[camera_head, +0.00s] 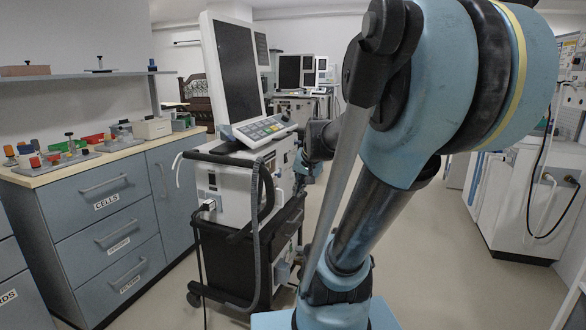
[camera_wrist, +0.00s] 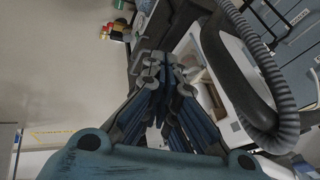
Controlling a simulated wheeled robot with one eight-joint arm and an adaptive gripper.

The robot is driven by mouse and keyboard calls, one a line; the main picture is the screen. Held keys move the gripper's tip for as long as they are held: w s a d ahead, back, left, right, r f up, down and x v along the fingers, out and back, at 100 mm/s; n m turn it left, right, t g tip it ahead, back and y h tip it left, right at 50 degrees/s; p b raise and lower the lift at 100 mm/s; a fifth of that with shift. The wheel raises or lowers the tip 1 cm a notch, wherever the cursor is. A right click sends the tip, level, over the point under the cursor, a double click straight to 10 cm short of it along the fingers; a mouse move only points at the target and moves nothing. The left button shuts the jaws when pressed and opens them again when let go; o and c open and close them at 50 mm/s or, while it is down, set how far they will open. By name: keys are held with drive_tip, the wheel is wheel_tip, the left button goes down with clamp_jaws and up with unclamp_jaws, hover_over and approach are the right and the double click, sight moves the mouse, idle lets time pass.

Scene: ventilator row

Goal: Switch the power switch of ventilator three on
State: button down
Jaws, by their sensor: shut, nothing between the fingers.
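A ventilator (camera_head: 228,185) with a white body, a tall dark screen (camera_head: 237,68) and a keypad (camera_head: 260,131) stands on a dark cart left of my arm. I cannot read a number on it. My gripper (camera_wrist: 158,62) is shut and empty in the wrist view. It is close to the ventilator's white housing (camera_wrist: 232,128), beside a dark handle (camera_wrist: 238,82); I cannot tell whether it touches. In the head view my gripper is mostly hidden near the ventilator's right side. I cannot make out the power switch in either view.
A ribbed hose (camera_wrist: 262,62) curves beside the handle, and it also hangs down the ventilator's front (camera_head: 256,235). Blue-grey drawers (camera_head: 105,215) stand at the left. More equipment (camera_head: 295,105) stands behind, and a white machine (camera_head: 525,205) at the right. Floor between is clear.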

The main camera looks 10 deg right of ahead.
drive_tip(key=w+d+r+m+y, duration=0.1)
drive_tip(key=w+m+y, duration=0.2)
drive_tip(key=w+m, duration=0.5)
drive_tip(key=w+d+m+y, duration=0.2)
drive_tip(key=w+m+y, duration=0.1)
drive_tip(key=w, duration=0.8)
drive_tip(key=w+d+f+m+t+y, duration=0.3)
drive_tip(key=w+d+m+y, duration=0.3)
drive_tip(key=w+d+m, duration=0.3)
drive_tip(key=w+d+f, duration=0.1)
drive_tip(key=d, duration=0.3)
drive_tip(key=shift+w, duration=0.25)
drive_tip(key=shift+f, duration=0.15)
approach(286, 158)
drive_tip(key=w+a+f, duration=0.4)
drive_tip(key=a, duration=0.1)
drive_tip(key=shift+f, duration=0.2)
drive_tip(key=shift+d, duration=0.1)
